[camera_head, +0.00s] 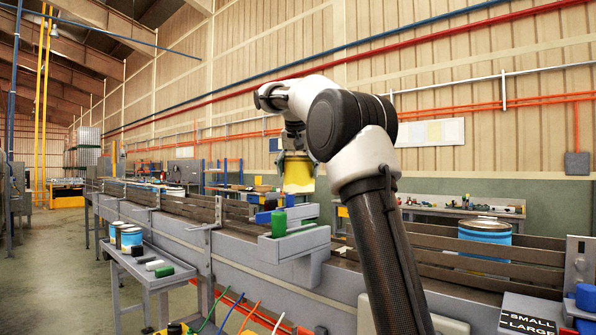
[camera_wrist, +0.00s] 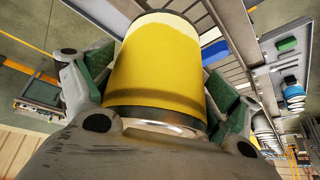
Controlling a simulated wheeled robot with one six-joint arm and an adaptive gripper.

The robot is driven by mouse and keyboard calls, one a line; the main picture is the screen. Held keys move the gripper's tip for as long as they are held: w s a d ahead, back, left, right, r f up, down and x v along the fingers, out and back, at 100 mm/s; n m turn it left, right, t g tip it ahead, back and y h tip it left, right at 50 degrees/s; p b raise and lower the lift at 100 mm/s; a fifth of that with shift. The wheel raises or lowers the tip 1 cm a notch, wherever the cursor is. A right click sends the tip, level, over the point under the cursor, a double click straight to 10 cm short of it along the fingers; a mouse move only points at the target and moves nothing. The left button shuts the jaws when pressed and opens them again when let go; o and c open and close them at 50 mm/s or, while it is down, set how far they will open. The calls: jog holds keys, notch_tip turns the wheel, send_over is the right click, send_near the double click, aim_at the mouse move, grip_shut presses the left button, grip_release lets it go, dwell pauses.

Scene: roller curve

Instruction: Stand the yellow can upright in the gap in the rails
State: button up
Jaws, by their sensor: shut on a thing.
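The yellow can (camera_head: 299,176) hangs in my gripper (camera_head: 297,156) above the conveyor, upright in the head view. In the wrist view the yellow can (camera_wrist: 155,70) fills the middle, with a pale band at its far end and a dark rim at its near end. The green-padded fingers of my gripper (camera_wrist: 160,82) press on it from both sides. The brown rails (camera_head: 450,252) run along the conveyor. The gap in the rails is not clear; my arm and a grey bracket cover part of that stretch.
A large blue can (camera_head: 485,237) stands between the rails at the right. A grey bracket (camera_head: 295,243) with a green piece (camera_head: 278,222) sticks out from the conveyor's front. A side table (camera_head: 140,265) at the left holds several small items. A SMALL/LARGE sign (camera_head: 530,318) is at lower right.

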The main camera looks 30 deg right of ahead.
aim_at(296, 186)
notch_tip(296, 186, down, 15)
jog(key=shift+r, duration=0.2)
dwell(0.6)
jog(key=shift+f, duration=0.3)
dwell(0.3)
jog(key=o, duration=1.1)
jog(key=shift+c, duration=0.2)
jog(key=v, duration=1.1)
jog(key=shift+s+a+r, duration=0.15)
jog(key=shift+s+r, duration=0.05)
jog(key=shift+r, duration=0.15)
jog(key=shift+s+a, duration=0.1)
